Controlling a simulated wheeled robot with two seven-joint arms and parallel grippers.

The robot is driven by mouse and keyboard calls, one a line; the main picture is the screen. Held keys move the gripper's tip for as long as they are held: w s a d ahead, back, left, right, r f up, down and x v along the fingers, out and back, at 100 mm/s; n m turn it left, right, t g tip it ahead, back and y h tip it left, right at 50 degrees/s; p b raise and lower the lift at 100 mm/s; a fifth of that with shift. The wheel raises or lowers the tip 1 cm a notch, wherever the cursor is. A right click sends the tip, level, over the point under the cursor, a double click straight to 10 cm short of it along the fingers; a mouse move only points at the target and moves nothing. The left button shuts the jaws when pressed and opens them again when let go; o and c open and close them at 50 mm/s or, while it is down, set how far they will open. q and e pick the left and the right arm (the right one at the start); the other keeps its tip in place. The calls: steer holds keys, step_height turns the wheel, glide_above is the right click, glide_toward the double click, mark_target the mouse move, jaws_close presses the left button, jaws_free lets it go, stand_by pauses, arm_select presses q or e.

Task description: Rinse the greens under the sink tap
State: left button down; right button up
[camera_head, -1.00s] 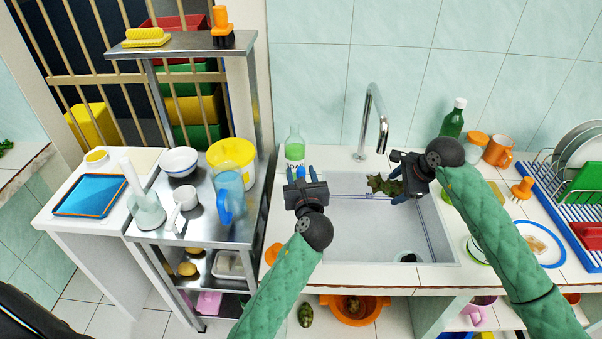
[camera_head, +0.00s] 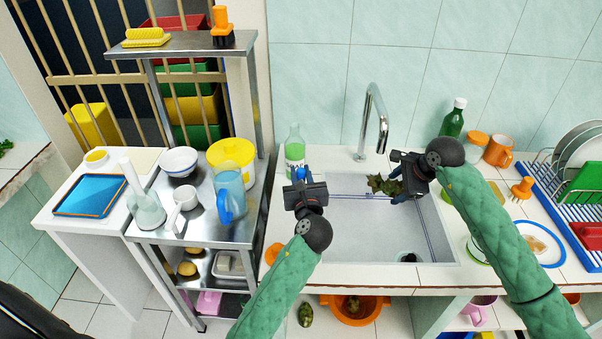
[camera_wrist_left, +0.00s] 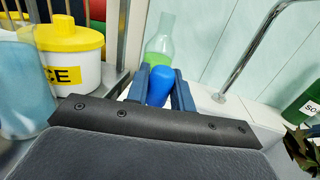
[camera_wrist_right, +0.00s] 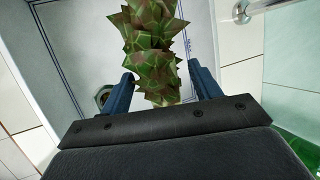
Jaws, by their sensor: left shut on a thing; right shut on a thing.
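The greens (camera_head: 380,185), a leafy green-brown bunch, are in my right gripper (camera_head: 400,190) over the back of the sink basin (camera_head: 350,235). In the right wrist view the greens (camera_wrist_right: 152,45) reach down between the fingers of the gripper (camera_wrist_right: 160,92). The curved metal tap (camera_head: 373,110) rises behind the sink, its spout close to the greens; I see no water stream. My left gripper (camera_head: 302,178) is at the sink's back left corner, shut on a rounded blue knob-like thing (camera_wrist_left: 160,87). Its base is hidden.
A pale green bottle (camera_head: 294,148) stands just behind my left gripper. A dark green bottle (camera_head: 454,118), jar and orange mug (camera_head: 498,150) stand behind my right arm. A dish rack (camera_head: 565,185) is at right. A metal shelf with a yellow-lidded tub (camera_head: 232,158) is at left.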

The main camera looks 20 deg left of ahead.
arm_select(q)
steer(key=shift+s+d+f+t+y, duration=0.1)
steer(key=shift+s+d+t+y, duration=0.1)
steer(key=shift+s+t+y, duration=0.3)
steer(key=shift+w, duration=0.1)
steer(key=c, duration=1.2)
jaws_free()
steer(key=shift+c, duration=0.2)
steer(key=v, duration=1.2)
